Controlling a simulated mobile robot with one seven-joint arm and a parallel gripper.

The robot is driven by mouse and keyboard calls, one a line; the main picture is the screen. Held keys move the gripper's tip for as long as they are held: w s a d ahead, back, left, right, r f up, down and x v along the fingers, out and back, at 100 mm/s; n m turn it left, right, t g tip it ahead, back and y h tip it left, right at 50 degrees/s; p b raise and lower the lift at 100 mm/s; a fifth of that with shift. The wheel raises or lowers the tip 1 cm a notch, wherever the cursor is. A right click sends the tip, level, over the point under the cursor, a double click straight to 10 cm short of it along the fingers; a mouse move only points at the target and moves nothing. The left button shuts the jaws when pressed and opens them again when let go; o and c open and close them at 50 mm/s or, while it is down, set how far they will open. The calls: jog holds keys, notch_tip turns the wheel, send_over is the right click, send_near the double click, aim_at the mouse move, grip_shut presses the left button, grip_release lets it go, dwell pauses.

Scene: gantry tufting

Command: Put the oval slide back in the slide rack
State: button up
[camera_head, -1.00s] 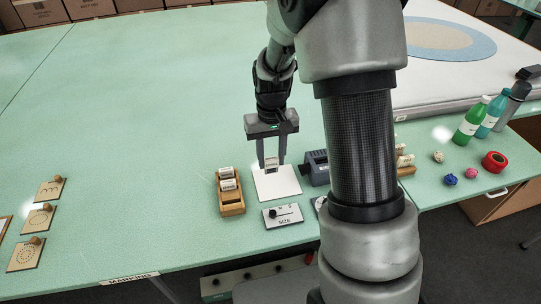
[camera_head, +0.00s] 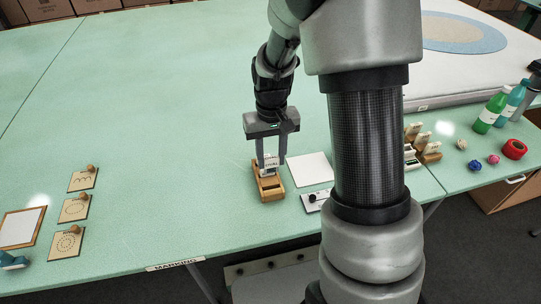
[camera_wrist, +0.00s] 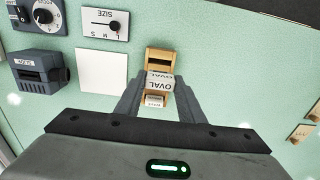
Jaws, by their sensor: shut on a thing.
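The oval slide (camera_wrist: 159,83) is a pale block labelled OVAL, held between the fingers of my gripper (camera_wrist: 158,88). In the head view my gripper (camera_head: 271,160) is shut on it and points down over the wooden slide rack (camera_head: 270,193). The rack also shows in the wrist view (camera_wrist: 159,52), with an empty dark slot at its near end. Another labelled slide (camera_wrist: 155,101) stands in the rack just beyond the oval slide. The fingers hide the rack's sides, and I cannot tell whether the oval slide's lower edge is inside a slot.
A white square sheet (camera_head: 310,169) lies right of the rack, with a SIZE slider panel (camera_head: 316,200) in front. The wrist view shows a blue-grey box (camera_wrist: 42,72) and a dial panel (camera_wrist: 42,15). Pattern cards (camera_head: 73,207) lie left. The table between is clear.

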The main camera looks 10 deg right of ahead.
jog(key=shift+f, duration=0.2)
jog(key=shift+f+b, duration=3.1)
jog(key=shift+f, duration=0.95)
jog(key=o, duration=1.3)
jog(key=shift+c, duration=0.2)
notch_tip(320, 180, up, 17)
jog(key=shift+r+p, duration=0.2)
jog(key=shift+p, duration=1.05)
